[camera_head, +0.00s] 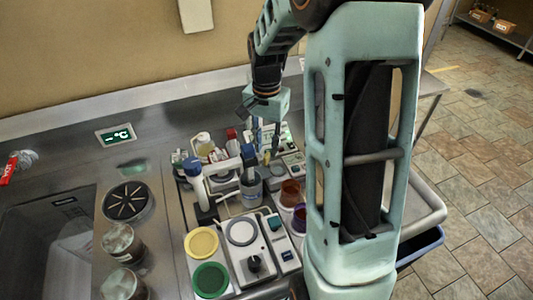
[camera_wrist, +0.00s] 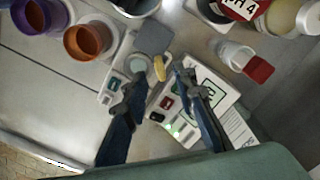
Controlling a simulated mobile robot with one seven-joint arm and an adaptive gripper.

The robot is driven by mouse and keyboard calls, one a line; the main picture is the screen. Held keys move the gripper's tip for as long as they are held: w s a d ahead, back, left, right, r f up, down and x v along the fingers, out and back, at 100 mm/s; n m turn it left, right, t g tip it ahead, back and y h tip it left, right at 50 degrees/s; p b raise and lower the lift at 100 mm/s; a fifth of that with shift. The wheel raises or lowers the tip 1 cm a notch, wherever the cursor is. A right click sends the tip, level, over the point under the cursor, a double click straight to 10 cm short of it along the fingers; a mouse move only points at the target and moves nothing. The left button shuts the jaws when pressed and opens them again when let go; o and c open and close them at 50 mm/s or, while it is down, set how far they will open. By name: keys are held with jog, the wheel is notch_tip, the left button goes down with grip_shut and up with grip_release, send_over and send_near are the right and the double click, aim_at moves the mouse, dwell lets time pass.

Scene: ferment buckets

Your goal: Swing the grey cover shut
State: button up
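In the wrist view, a grey square cover (camera_wrist: 153,38) stands at the far end of a small pale instrument (camera_wrist: 113,85) with a round grey-green well (camera_wrist: 140,66). The cover appears raised, clear of the well, though its exact angle is hard to tell. A small yellow piece (camera_wrist: 159,68) sits beside the well, between my fingers. My gripper (camera_wrist: 158,80) is open above the instrument, one finger on each side, with nothing held. In the head view, my gripper (camera_head: 262,138) points down at the back of the bench; I cannot make out the cover clearly there.
An orange cup (camera_wrist: 88,40) and a purple cup (camera_wrist: 40,15) stand left of the instrument in the wrist view. A red-capped bottle (camera_wrist: 243,62) lies to the right.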

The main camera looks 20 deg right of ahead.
aim_at(267, 155)
jog(key=shift+f, duration=2)
jog(key=shift+c, duration=0.5)
grip_shut()
